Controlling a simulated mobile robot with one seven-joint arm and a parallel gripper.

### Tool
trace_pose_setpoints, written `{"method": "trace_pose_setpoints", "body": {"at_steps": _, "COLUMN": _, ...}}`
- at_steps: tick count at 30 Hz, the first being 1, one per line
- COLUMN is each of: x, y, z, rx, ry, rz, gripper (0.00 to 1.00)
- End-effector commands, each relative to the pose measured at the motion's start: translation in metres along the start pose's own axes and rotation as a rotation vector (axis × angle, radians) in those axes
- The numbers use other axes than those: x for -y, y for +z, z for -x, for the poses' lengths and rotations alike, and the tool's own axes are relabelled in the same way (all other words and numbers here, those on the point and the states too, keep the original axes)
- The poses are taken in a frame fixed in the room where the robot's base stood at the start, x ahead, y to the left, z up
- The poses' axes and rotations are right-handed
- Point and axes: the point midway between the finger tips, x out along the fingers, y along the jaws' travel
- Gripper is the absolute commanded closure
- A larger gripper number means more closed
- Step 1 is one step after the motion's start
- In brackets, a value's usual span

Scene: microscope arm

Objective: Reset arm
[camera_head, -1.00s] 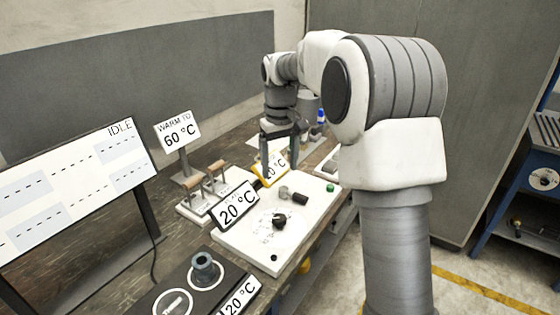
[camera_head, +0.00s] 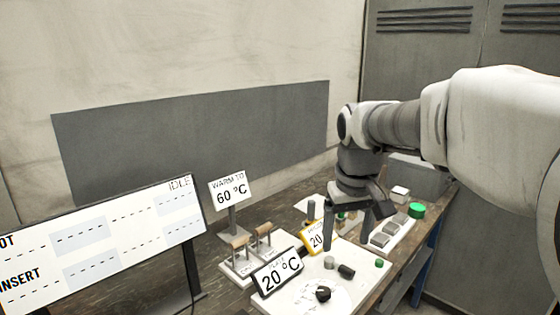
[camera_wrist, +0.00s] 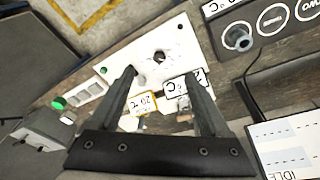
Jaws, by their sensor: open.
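My gripper (camera_head: 350,228) is open and empty, pointing down above the bench at the right of the warm-up stand. In the wrist view, its two dark fingers (camera_wrist: 165,75) are spread wide over the white plate unit. My arm reaches in from the right of the head view. The white plate unit (camera_head: 335,290) carries a black knob (camera_head: 323,294), a small grey cylinder, a dark cylinder and a green button (camera_head: 379,263). A 20 °C sign (camera_head: 278,273) stands at its left, and a yellow-framed sign (camera_head: 314,237) is partly hidden behind my gripper.
A stand with wooden-handled levers (camera_head: 250,250) is below the 60 °C sign (camera_head: 229,193). An IDLE screen (camera_head: 105,245) stands at left. A tray with grey blocks (camera_head: 386,236), a green cap (camera_head: 416,210) and a grey box (camera_head: 420,177) are at the right.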

Motion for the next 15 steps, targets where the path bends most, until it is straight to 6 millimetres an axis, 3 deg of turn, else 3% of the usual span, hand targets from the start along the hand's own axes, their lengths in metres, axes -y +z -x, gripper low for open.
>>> {"method": "trace_pose_setpoints", "body": {"at_steps": 6, "x": 0.006, "y": 0.062, "z": 0.025, "rx": -0.098, "ry": 0.015, "rz": -0.052, "gripper": 0.19}}
{"method": "trace_pose_setpoints", "body": {"at_steps": 15, "x": 0.015, "y": 0.143, "z": 0.026, "rx": -0.226, "ry": 0.015, "rz": -0.128, "gripper": 0.19}}
